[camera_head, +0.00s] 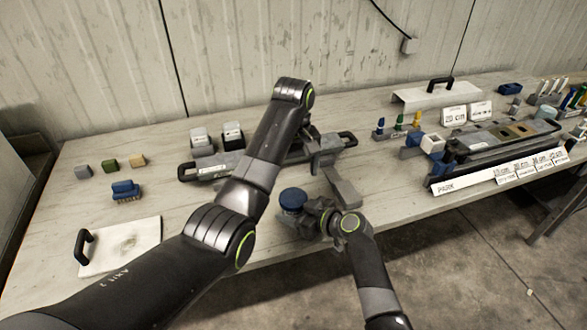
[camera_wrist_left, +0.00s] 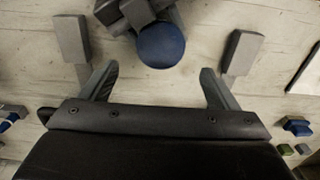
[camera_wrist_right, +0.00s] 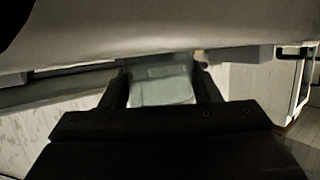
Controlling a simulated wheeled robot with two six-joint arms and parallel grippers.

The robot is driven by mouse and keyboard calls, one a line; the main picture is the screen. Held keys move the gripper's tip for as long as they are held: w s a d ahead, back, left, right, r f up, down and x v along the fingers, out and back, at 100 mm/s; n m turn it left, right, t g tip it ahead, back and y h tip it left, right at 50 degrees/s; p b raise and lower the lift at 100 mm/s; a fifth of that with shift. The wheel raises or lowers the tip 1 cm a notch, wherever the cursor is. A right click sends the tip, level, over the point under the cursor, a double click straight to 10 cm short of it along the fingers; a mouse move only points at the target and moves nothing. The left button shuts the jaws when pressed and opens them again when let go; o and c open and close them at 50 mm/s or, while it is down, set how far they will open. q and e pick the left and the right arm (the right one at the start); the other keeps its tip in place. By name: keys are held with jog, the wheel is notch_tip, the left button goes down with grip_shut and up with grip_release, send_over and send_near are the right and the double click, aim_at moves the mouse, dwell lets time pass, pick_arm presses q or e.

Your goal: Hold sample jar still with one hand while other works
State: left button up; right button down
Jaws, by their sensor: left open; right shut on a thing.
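The sample jar has a round blue lid (camera_head: 292,199), near the bench's front edge in the head view. The lid also shows in the left wrist view (camera_wrist_left: 162,47), ahead of and between my left fingers. My right gripper (camera_head: 312,212) is shut on the jar from the side. In the right wrist view the pale, see-through jar body (camera_wrist_right: 161,84) is between the fingers. My left gripper (camera_head: 320,195) is open and empty above the jar, its fingers spread to either side of the lid and apart from it. The jar's lower part is hidden in the head view.
A dark tray with a handle (camera_head: 348,138) lies behind my left arm. A core rack with labels (camera_head: 505,172) and small blocks fill the right side.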

aim_at(293, 197)
pick_arm(q)
notch_tip(293, 197, down, 8)
jog(key=shift+s+r, duration=0.1)
jog(key=shift+r, duration=0.05)
jog(key=shift+c, duration=0.2)
jog(key=c, duration=1)
jog(key=n, duration=0.6)
jog(key=shift+r, duration=0.1)
jog(key=shift+r, duration=0.15)
jog(key=shift+r, duration=0.95)
